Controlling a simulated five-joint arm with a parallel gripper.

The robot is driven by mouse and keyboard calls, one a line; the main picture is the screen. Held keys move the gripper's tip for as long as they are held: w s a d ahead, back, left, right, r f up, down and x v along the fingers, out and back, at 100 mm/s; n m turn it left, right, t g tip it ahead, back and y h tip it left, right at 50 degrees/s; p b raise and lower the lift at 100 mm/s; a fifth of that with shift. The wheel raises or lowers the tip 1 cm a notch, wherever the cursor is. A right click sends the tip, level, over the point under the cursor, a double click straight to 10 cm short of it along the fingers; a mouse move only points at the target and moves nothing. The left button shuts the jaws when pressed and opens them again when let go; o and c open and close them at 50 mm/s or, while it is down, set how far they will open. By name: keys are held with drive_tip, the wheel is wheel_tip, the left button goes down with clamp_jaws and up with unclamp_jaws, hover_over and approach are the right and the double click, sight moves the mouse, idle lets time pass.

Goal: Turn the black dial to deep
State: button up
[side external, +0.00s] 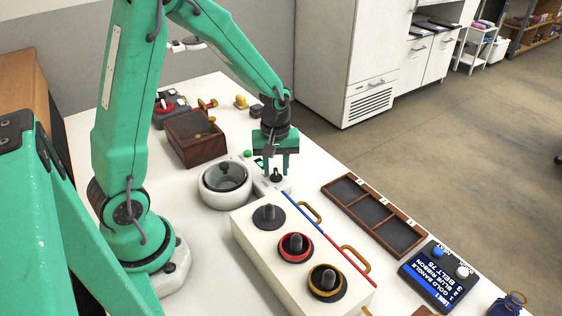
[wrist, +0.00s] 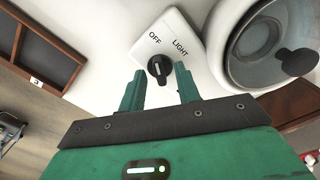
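The black dial (wrist: 159,69) sits on a white panel (wrist: 145,50) marked OFF and LIGHT in the wrist view. A pale line shows on its knob, but I cannot tell surely which mark it points to. No "deep" mark is readable. In the side view the dial (side external: 277,177) stands at the end of the white unit with the round basin. My gripper (side external: 276,172) points down over it. In the wrist view my gripper (wrist: 159,72) is open, one finger on each side of the dial, with gaps visible. Nothing is held.
A white box with several dark knobs (side external: 300,270) stands in front. A compartment tray (side external: 376,217) lies to the right, a wooden box (side external: 195,138) behind left, and a blue display (side external: 438,275) front right.

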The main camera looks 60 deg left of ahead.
clamp_jaws()
drive_tip(key=shift+m, duration=0.4)
drive_tip(key=m, duration=1)
drive_tip(key=shift+m, duration=0.3)
drive_tip(key=m, duration=1.2)
drive_tip(key=shift+m, duration=0.4)
